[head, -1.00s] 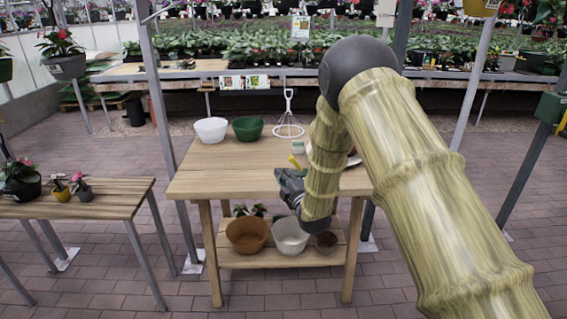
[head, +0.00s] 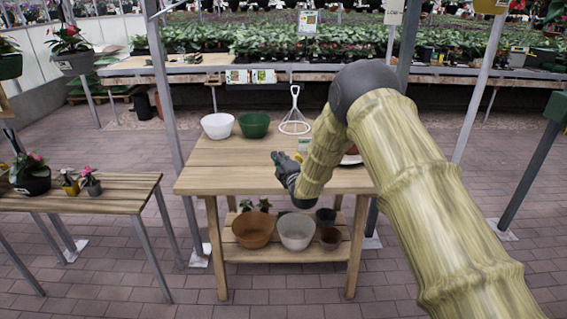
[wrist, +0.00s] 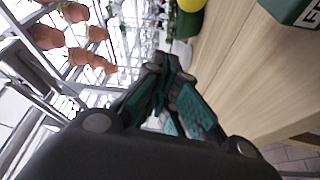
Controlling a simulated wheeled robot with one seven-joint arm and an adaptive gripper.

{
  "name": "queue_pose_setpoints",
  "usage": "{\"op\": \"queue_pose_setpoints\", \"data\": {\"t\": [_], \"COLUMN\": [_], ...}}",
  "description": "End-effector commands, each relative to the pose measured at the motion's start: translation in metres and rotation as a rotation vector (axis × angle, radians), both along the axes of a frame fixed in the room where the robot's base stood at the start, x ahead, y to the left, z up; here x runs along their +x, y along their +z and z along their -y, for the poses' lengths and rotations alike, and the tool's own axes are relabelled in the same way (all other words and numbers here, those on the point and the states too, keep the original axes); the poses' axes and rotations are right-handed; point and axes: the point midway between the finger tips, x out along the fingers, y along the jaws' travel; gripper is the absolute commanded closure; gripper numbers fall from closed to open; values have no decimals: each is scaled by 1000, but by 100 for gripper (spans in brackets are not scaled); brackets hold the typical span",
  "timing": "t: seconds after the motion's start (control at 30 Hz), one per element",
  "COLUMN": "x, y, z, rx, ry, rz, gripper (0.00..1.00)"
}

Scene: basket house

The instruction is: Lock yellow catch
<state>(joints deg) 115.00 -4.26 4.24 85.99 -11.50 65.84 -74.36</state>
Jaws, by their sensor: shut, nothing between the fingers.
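My gripper (head: 279,160) is over the front middle of the wooden table, fingers pointing left and empty. In the wrist view its dark fingers with teal pads (wrist: 165,70) are shut. A yellow rounded thing (wrist: 190,4) is cut off by the top edge of the wrist view, beyond and apart from the fingertips. I cannot tell whether it is the yellow catch. No catch is clearly visible in the head view, where my arm hides part of the tabletop.
The wooden table (head: 225,180) holds a white bowl (head: 217,126), a green bowl (head: 254,125) and a white wire tool (head: 295,118). A dark green box (wrist: 292,10) is at the wrist view's top right. Pots stand on the lower shelf. The table's front left is clear.

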Motion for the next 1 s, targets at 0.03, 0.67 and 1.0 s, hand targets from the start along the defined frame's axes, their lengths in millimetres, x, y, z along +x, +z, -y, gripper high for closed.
{"op": "queue_pose_setpoints", "data": {"t": [0.03, 0.67, 1.0], "x": [6, 2, 2], "y": [1, -9, -9], "z": [-1, 38, 35], "rx": [1, 1, 18], "ry": [0, 0, 4], "rz": [1, 0, 2], "gripper": [100, 100, 100]}}
